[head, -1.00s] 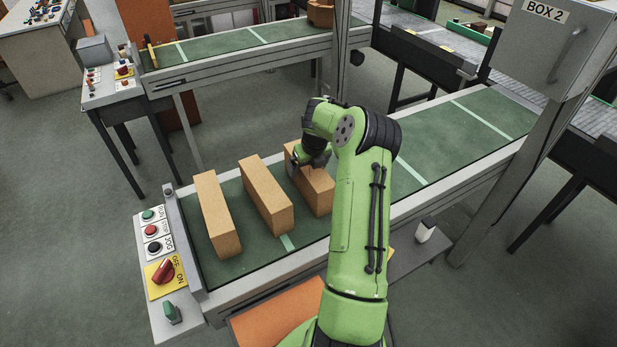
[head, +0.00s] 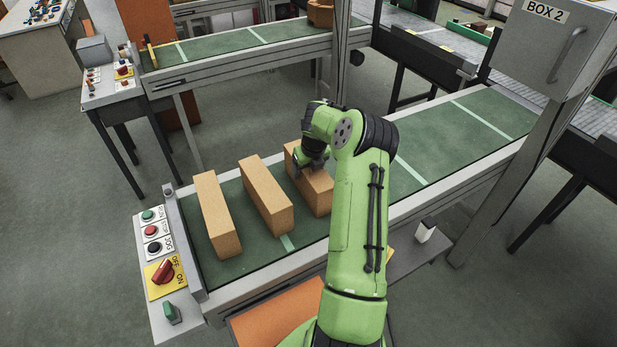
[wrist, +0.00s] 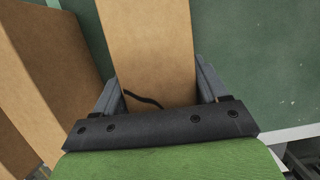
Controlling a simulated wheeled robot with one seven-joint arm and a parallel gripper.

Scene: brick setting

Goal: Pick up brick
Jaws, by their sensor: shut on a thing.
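Three tan bricks stand on the green conveyor belt. The right brick (head: 312,190) is partly hidden behind my arm. It also fills the middle of the wrist view (wrist: 150,50), with one finger on each side of it. My gripper (wrist: 160,92) is shut on this brick near its end. In the head view my gripper (head: 312,170) is at the top of the brick, its fingers mostly hidden by the wrist. The middle brick (head: 265,195) and the left brick (head: 216,213) stand apart to the left.
The conveyor (head: 440,150) is clear to the right. A control panel (head: 160,265) with buttons and a red switch is at its left end. A grey post (head: 500,180) and a box labelled BOX 2 (head: 555,45) stand at right. A second conveyor (head: 240,42) runs behind.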

